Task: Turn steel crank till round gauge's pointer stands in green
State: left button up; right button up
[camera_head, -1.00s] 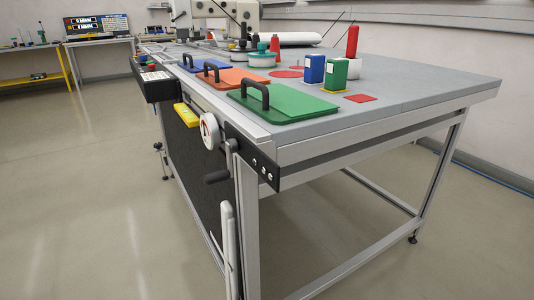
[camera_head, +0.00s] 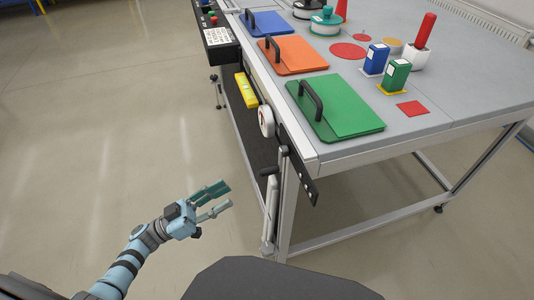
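The round gauge (camera_head: 266,121) is a white dial on the near side of the bench. I see it almost edge-on, with a trace of red on its face; its pointer and any green zone cannot be made out. The steel crank (camera_head: 283,153) is below and right of the gauge, by the bench corner, with a dark grip (camera_head: 269,171) sticking out to the left. My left gripper (camera_head: 228,195) is left of and lower in the picture than the grip, apart from it. Its two fingers are spread and empty. My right gripper is not in view.
A black plate (camera_head: 297,165) runs along the bench edge by the crank. A pale upright handle (camera_head: 270,215) hangs below it. A yellow block (camera_head: 246,90) and a black control box (camera_head: 215,38) stick out farther along. Open floor (camera_head: 110,130) lies left.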

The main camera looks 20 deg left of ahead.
aim_at(268, 171)
pick_arm(q)
jog(key=p+x, duration=0.1)
jog(key=x, duration=1.2)
jog(key=shift+w+d, duration=0.15)
jog(key=shift+d, duration=0.1)
jog(key=shift+f, duration=0.1)
grip_shut()
